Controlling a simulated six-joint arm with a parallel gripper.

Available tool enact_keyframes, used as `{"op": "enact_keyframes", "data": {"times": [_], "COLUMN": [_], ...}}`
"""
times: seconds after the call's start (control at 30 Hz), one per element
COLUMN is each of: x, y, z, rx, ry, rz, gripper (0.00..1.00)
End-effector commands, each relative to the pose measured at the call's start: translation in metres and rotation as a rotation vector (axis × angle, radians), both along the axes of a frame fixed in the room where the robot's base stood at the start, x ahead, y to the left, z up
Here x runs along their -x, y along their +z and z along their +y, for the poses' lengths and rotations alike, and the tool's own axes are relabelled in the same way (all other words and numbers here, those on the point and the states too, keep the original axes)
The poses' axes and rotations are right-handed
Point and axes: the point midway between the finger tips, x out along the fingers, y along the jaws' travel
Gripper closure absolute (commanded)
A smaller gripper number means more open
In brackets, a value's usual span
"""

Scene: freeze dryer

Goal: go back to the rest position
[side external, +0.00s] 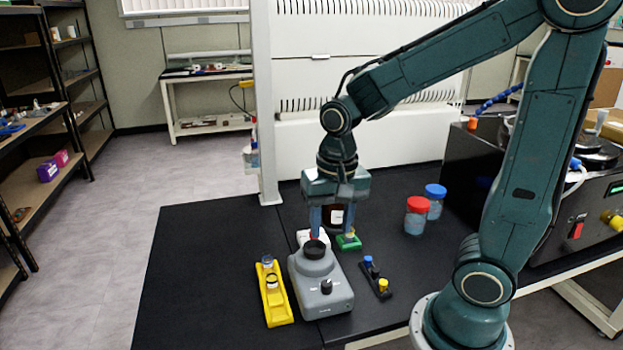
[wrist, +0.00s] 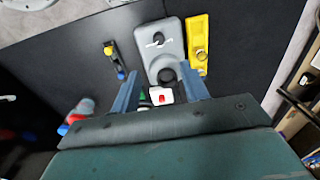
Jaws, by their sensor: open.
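My gripper (side external: 333,225) points down above the black bench mat, just behind the grey mixer (side external: 322,285). Its two fingers are apart, and I see nothing held between them. In the wrist view my gripper (wrist: 162,84) has its fingers spread. The black cup of the mixer and a white box with a red top (wrist: 161,96) show between or just beyond the fingertips. In the side view a dark brown bottle (side external: 333,214) appears between the fingers, seemingly behind them. Whether the fingers touch anything below cannot be told.
A yellow rack (side external: 277,305) with a vial stands left of the mixer. A small black rack (side external: 377,283) with blue and yellow caps is right of it. A green block (side external: 349,242), red-lidded jar (side external: 416,216) and blue-lidded jar (side external: 435,202) stand nearby. The mat's left side is clear.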

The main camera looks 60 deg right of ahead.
Motion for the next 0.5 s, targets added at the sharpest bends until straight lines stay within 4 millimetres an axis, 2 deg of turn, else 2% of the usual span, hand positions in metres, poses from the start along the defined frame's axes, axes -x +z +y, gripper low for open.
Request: {"op": "enact_keyframes", "data": {"times": [0.5], "x": [0.039], "y": [0.059], "z": [0.007], "rx": [0.071], "ry": [0.393], "rz": [-0.227], "gripper": [0.55]}}
